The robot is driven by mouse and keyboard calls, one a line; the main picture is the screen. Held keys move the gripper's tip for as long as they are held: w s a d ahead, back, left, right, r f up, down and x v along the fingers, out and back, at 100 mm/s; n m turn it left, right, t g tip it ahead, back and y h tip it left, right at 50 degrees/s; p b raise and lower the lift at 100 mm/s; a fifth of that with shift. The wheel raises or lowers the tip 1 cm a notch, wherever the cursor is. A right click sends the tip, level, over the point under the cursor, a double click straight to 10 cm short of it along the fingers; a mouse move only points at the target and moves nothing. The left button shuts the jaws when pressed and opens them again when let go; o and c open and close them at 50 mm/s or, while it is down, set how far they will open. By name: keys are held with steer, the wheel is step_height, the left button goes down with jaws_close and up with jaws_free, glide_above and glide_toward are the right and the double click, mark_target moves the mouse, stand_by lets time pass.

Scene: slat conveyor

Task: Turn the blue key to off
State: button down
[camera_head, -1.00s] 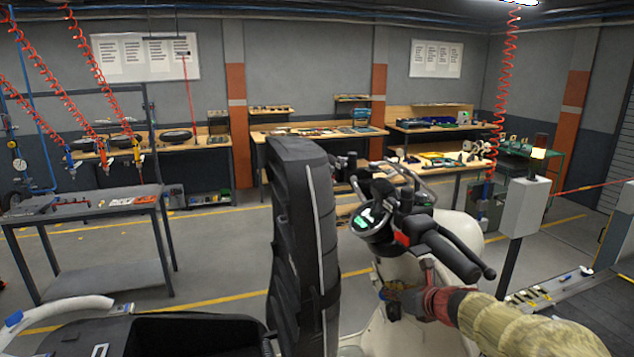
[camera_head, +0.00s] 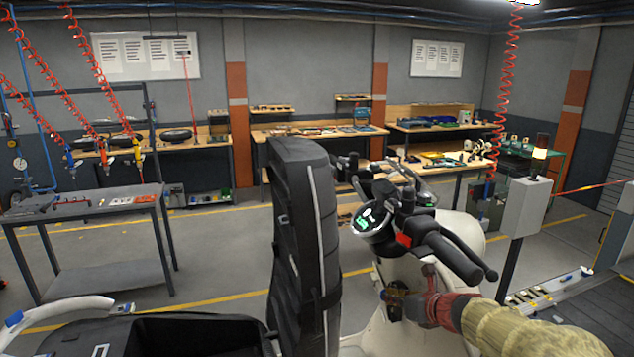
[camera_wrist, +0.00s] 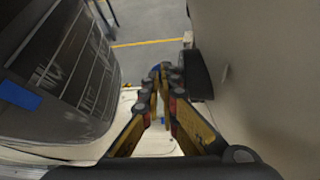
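A pale scooter (camera_head: 465,228) with black handlebars stands at the middle right of the head view. My gripper (camera_head: 392,297) is low beside its front body, below the lit round display (camera_head: 372,220). In the wrist view, the two yellow-brown fingers with dark joints run close together toward their tips (camera_wrist: 165,82). A small blue piece (camera_wrist: 155,72), probably the blue key, shows at the fingertips, partly hidden by them. A narrow gap shows between the fingers. I cannot tell whether they grip the key or which way it is turned. The key is not discernible in the head view.
The tall black seat or backrest (camera_head: 300,235) stands left of the handlebars. The right handgrip (camera_head: 457,258) hangs above my wrist. In the wrist view, a pale panel (camera_wrist: 255,60) is close on the right and a dark ribbed surface (camera_wrist: 65,65) on the left.

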steer(key=r+p+v, duration=0.1)
steer(key=p+v, duration=0.1)
steer(key=v, duration=0.6)
steer(key=shift+w+p, duration=0.4)
steer(key=shift+w, duration=0.05)
stand_by(0.6)
